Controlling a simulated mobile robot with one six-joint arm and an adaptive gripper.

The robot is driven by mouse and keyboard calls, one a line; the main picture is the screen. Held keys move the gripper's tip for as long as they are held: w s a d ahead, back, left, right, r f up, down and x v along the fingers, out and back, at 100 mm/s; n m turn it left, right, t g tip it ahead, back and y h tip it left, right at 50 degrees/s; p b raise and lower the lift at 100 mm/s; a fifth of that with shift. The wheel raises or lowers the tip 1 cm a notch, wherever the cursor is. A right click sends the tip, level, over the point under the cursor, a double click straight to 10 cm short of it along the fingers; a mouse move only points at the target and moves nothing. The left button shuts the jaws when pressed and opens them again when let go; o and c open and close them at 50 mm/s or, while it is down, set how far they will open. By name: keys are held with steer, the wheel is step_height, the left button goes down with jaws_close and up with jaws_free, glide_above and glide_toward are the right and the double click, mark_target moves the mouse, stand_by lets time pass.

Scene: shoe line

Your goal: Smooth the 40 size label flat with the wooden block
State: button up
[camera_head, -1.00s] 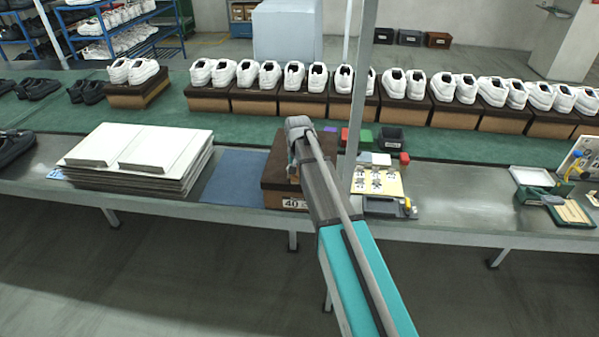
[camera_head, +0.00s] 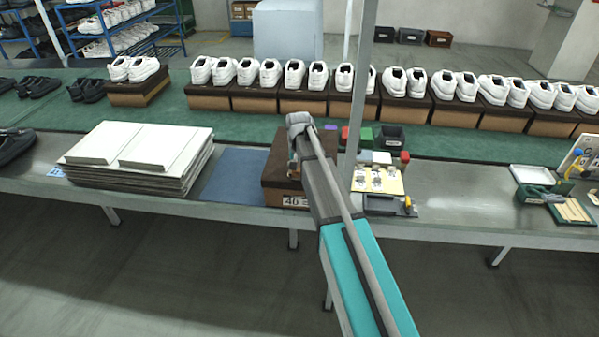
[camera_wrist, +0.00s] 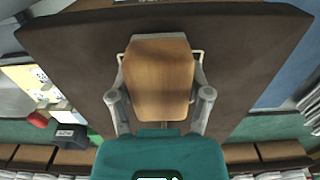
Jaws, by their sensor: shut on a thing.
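A brown shoe box (camera_head: 272,178) stands on the bench with its dark lid (camera_wrist: 70,50) uppermost in the wrist view. The white size label (camera_head: 295,202) marked 40 is on the box's front face, low down, and my arm partly covers its right side. My gripper (camera_wrist: 160,78) is shut on the wooden block (camera_wrist: 158,82), with one finger on each side. The block is seen over the lid in the wrist view; I cannot tell whether it touches the box.
A stack of white boards (camera_head: 140,155) and a blue mat (camera_head: 236,178) lie left of the box. To its right are a yellow sheet (camera_head: 378,180), small bins (camera_head: 388,137) and a grey post (camera_head: 355,100). Shoes on boxes line the green belt (camera_head: 240,128) behind.

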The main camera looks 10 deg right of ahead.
steer(key=shift+w+d, duration=0.25)
steer(key=shift+w, duration=0.45)
steer(key=shift+w+d, duration=0.2)
steer(key=shift+w, duration=0.45)
steer(key=shift+r, duration=0.15)
step_height(320, 180, up, 6)
steer(key=p, duration=0.6)
steer(key=shift+r+p, duration=1.45)
steer(key=shift+p, duration=0.2)
